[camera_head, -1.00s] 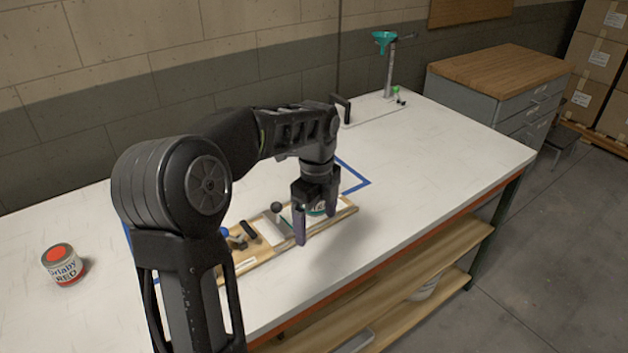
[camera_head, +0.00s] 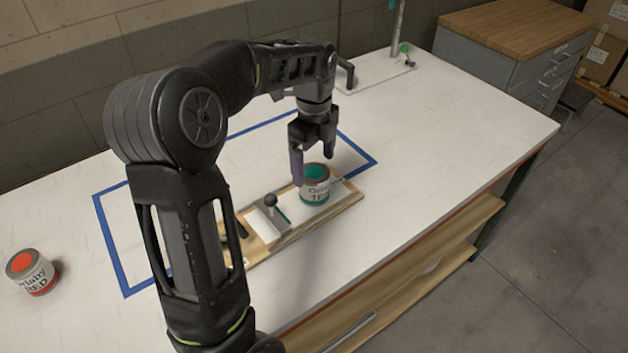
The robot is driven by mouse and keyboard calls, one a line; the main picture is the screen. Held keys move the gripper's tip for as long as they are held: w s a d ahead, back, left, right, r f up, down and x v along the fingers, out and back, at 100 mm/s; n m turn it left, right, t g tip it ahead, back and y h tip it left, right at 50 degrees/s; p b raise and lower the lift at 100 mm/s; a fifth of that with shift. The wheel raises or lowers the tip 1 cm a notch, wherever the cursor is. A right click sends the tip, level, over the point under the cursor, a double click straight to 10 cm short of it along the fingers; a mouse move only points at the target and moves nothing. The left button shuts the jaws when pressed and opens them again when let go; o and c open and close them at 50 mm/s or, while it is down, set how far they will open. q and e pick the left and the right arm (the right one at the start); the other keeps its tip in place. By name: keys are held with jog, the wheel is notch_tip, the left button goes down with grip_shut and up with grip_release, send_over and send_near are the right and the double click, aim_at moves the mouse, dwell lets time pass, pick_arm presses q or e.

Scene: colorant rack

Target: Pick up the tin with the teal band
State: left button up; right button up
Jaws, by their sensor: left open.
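The tin with the teal band (camera_head: 315,188) stands upright on the right part of a wooden board (camera_head: 345,205). It has a teal lid top and a pale label with dark lettering. My left gripper (camera_head: 313,175) is open, fingers pointing down, just behind and above the tin. One finger shows to the left of the tin; the other is near its back right. I cannot tell whether either finger touches it. My right gripper is not in view.
A tin with a red band (camera_head: 31,272) stands at the far left of the white table (camera_head: 440,165). The board also carries a black-knobbed fixture (camera_head: 270,201). Blue tape (camera_head: 112,245) outlines a rectangle around it. The table's right side is clear.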

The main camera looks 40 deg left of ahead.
pick_arm(q)
jog(key=shift+f, duration=0.1)
jog(key=shift+f, duration=1.25)
jog(key=shift+w+a+f+p, duration=0.15)
jog(key=shift+f+p, duration=0.7)
jog(key=shift+f, duration=1.75)
jog(key=shift+c, duration=0.2)
jog(key=c, duration=1.6)
jog(key=shift+o, duration=0.2)
jog(key=shift+w+r, duration=0.1)
jog(key=shift+r, duration=0.05)
notch_tip(320, 180, up, 10)
jog(key=shift+f+b, duration=0.1)
jog(key=shift+b, duration=0.55)
